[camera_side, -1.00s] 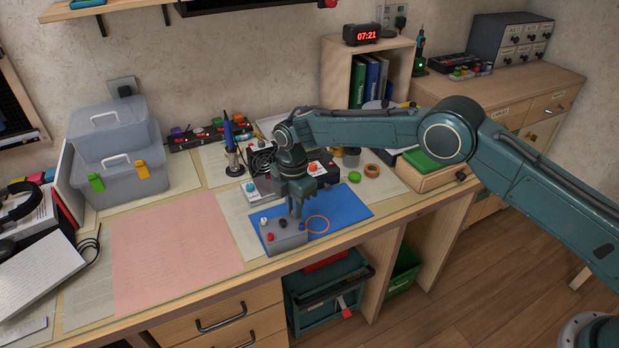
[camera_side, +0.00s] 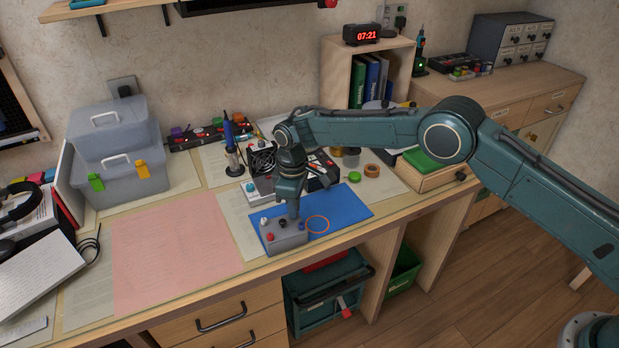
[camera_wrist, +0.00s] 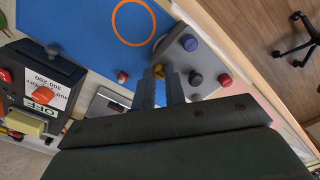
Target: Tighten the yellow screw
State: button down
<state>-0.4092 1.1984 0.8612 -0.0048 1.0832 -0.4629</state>
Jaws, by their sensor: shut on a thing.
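The yellow screw (camera_wrist: 158,71) shows in the wrist view between the tips of my gripper (camera_wrist: 160,76), on top of a grey box (camera_wrist: 176,55). My gripper is shut on the screw. In the side view my gripper (camera_side: 294,214) points down at the top of the grey box (camera_side: 287,240), and its fingers hide the screw there. The box stands at the front edge of a blue mat (camera_side: 346,205). How far the screw is turned in cannot be told.
Blue (camera_wrist: 190,43), dark (camera_wrist: 195,78) and red (camera_wrist: 225,80) knobs stand on the box close to my fingers. Electronics with an orange knob (camera_wrist: 42,95) stand behind. A pink sheet (camera_side: 175,250) lies clear at left.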

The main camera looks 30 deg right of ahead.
jog(key=m, duration=0.5)
jog(key=shift+m, duration=0.3)
jog(key=m, duration=1.3)
jog(key=shift+m, duration=0.3)
jog(key=c, duration=1.4)
grip_release()
jog(key=shift+c, duration=0.2)
